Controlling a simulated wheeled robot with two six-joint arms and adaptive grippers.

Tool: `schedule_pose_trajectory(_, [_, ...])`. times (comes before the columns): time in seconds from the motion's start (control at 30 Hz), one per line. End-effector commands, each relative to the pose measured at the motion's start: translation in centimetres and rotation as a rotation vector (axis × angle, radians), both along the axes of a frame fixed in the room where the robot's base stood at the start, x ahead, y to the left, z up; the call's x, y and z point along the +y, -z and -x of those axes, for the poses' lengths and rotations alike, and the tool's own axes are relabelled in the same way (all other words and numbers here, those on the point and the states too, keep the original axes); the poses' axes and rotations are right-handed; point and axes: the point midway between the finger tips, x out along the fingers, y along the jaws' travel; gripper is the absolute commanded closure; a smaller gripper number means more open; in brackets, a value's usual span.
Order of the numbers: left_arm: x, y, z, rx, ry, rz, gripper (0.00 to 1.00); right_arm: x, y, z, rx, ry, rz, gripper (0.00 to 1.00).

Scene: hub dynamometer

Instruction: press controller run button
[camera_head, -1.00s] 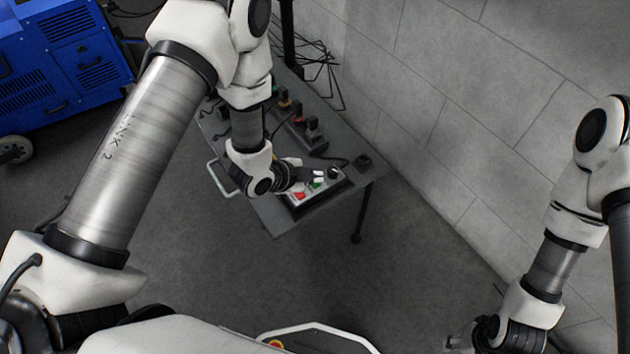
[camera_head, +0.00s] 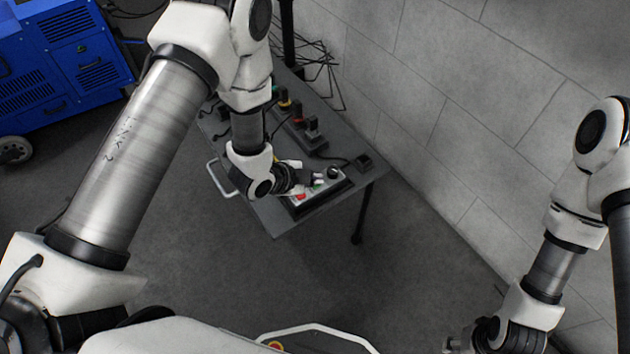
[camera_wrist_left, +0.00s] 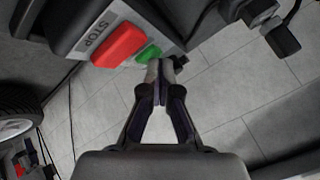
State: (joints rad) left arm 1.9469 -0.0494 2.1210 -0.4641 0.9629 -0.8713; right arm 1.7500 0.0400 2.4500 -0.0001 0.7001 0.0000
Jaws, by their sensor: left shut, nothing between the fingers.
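The controller (camera_head: 336,188) is a pale-topped box with dark sides on the table's near end. It has a red button (camera_head: 300,197), a green button (camera_head: 318,186) and a black knob (camera_head: 333,172). In the left wrist view the red button (camera_wrist_left: 118,46) sits beside a STOP label, with the green button (camera_wrist_left: 149,53) to its right. My left gripper (camera_head: 316,178) is shut and empty over the controller. In the left wrist view its fingertips (camera_wrist_left: 160,68) are just below the green button and partly overlap it; contact cannot be told. My right gripper (camera_head: 457,344) is at the bottom edge, its fingers unclear.
The grey table (camera_head: 290,222) holds a strip of dark devices (camera_head: 300,130) behind the controller, with cables. A block wall (camera_head: 430,90) stands close on the right. A blue machine (camera_head: 60,65) is at the far left. The floor in front is clear.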

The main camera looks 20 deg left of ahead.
Motion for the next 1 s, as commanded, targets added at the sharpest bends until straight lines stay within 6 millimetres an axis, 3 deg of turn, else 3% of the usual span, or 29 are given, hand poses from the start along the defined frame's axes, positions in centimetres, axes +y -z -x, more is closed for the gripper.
schedule_pose_trajectory(0.37, [0.0, -1.8, 0.0, 0.001, 0.001, 0.0, 1.0, 0.0, -1.6, 0.0, 0.0, 0.0, 0.0, 0.52])
schedule_pose_trajectory(0.73, [0.0, -1.9, 0.0, 0.0, 0.0, 0.0, 1.0, 0.0, -1.7, 0.0, 0.0, 0.0, 0.0, 0.52])
schedule_pose_trajectory(1.0, [0.0, -4.6, 0.0, 0.0, 0.0, 0.0, 1.0, 0.0, -3.9, 0.0, 0.0, 0.0, 0.0, 0.52])
